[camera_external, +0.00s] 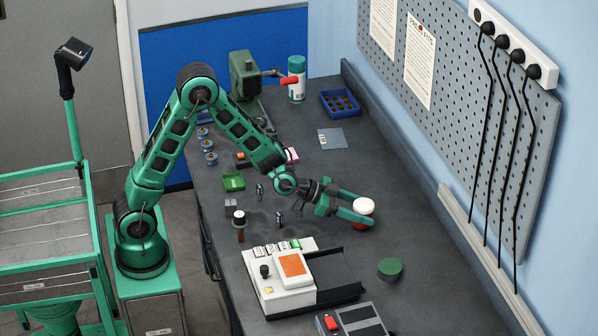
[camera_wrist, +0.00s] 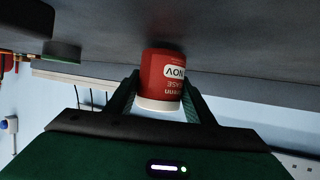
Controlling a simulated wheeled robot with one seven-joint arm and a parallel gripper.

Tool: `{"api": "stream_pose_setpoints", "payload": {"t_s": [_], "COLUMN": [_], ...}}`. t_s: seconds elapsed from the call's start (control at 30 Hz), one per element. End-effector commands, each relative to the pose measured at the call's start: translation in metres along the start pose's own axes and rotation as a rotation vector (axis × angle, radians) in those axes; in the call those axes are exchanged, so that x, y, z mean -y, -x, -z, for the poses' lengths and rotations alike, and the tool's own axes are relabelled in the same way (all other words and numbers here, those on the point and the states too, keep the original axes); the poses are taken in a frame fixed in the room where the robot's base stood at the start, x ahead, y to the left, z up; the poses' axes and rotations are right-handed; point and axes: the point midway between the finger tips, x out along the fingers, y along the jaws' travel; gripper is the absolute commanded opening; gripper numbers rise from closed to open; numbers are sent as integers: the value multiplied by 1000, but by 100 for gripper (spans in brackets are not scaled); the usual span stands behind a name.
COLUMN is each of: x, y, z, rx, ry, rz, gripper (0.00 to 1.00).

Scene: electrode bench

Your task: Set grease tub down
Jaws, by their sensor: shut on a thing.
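The grease tub is a small red cylinder with a white lid. In the external view the grease tub (camera_external: 364,208) is at the tip of my arm over the middle of the dark bench. My gripper (camera_external: 352,210) is shut on it from the side.
A white unit with an orange panel (camera_external: 293,265) stands in front, with a black rail beside it. A green disc (camera_external: 390,268) lies to the right. A blue tray (camera_external: 340,103) and grey sheet (camera_external: 331,139) lie farther back. Bench (camera_external: 390,190) around the tub is clear.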

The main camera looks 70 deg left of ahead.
Motion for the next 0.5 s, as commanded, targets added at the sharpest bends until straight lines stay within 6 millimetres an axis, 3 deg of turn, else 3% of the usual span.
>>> {"api": "stream_pose_setpoints", "payload": {"t_s": [0.37, 0.4, 0.47, 0.5], "x": [0, 0, 0, 0], "y": [-3, -3, -3, -3], "z": [-7, -8, -8, -8], "rx": [-2, -1, -1, -1], "ry": [-1, -1, -1, -1], "rz": [0, 0, 0, 0], "gripper": [17, 53, 67, 67]}}
